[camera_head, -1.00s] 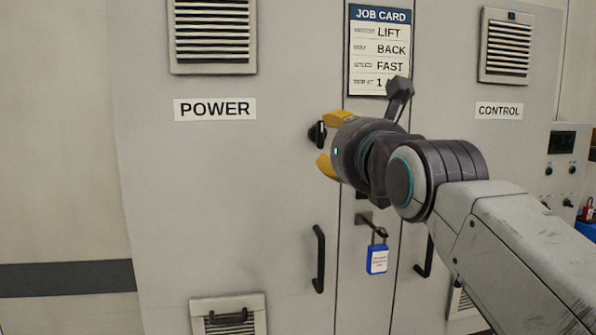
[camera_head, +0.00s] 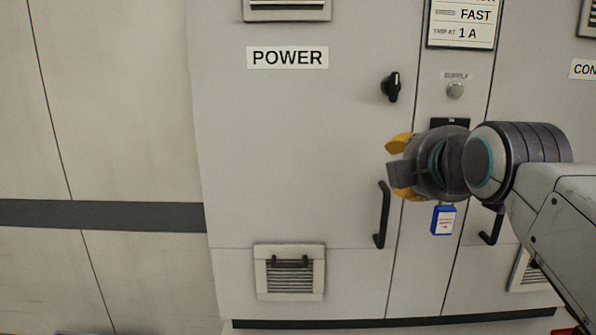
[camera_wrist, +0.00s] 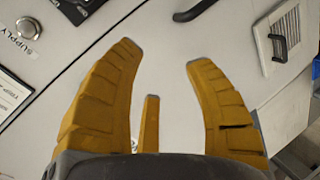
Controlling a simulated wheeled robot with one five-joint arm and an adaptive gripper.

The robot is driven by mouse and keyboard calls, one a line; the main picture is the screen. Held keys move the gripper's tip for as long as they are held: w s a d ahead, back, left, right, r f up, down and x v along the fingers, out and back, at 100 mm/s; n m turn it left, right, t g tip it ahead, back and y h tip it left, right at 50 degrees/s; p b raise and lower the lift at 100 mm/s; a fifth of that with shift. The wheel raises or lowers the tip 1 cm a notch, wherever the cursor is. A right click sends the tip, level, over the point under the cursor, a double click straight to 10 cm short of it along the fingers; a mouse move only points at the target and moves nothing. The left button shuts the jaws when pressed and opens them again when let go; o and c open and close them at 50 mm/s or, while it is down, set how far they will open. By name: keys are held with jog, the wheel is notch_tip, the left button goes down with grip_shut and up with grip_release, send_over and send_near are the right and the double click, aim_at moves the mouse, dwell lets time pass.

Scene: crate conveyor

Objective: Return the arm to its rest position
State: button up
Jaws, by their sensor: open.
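My gripper (camera_head: 392,167) has yellow fingers and is open, with nothing between them. In the head view it is in front of the grey cabinet (camera_head: 300,180), just above the black door handle (camera_head: 382,215). My arm reaches in from the right edge. In the wrist view my gripper (camera_wrist: 162,68) shows its fingers spread over the bare cabinet front. The gripper covers part of the cabinet's middle strip.
A black rotary knob (camera_head: 391,87) and the round SUPPLY button (camera_head: 455,91) stick out above my gripper. A blue tag (camera_head: 443,220) hangs below it. A vent with a handle (camera_head: 290,272) is low on the POWER door. The wall at left is clear.

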jog(key=s+f+m+g, duration=0.4)
jog(key=s+f+m, duration=0.15)
jog(key=f, duration=0.45)
jog(key=s+f+m+g, duration=0.35)
jog(key=f+m, duration=0.35)
jog(key=f, duration=0.3)
jog(key=s+f+m+g+p, duration=0.2)
jog(key=s+p, duration=0.6)
jog(key=s, duration=0.6)
notch_tip(320, 180, down, 2)
jog(key=shift+s+d+f+g, duration=0.15)
jog(key=shift+s+g, duration=0.15)
jog(key=shift+g, duration=0.25)
